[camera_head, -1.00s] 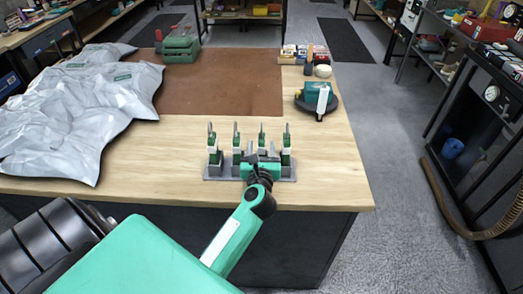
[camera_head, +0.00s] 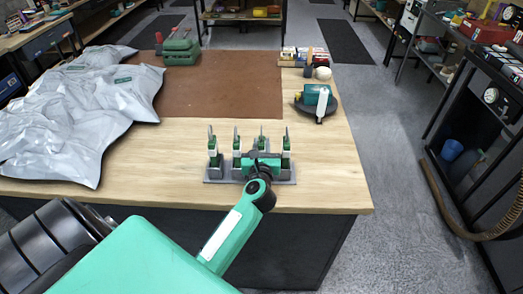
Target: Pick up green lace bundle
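A grey rack (camera_head: 214,174) stands near the front edge of the wooden table. It holds several upright green-and-white items (camera_head: 237,148) with thin grey tops. I cannot tell whether any of these is the green lace bundle, and I see no other clear lace bundle. My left arm comes in from the lower left, and its gripper end (camera_head: 262,162) is over the front right part of the rack. Its own wrist hides the fingers and part of the rack, so contact and opening do not show. My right gripper is not in view.
Crumpled silver-grey bags (camera_head: 70,115) cover the table's left side. A brown mat (camera_head: 220,95) lies behind the rack, with a green device (camera_head: 181,50) at its back left. A teal-and-black tool (camera_head: 316,98) stands at the right. Bare wood surrounds the rack.

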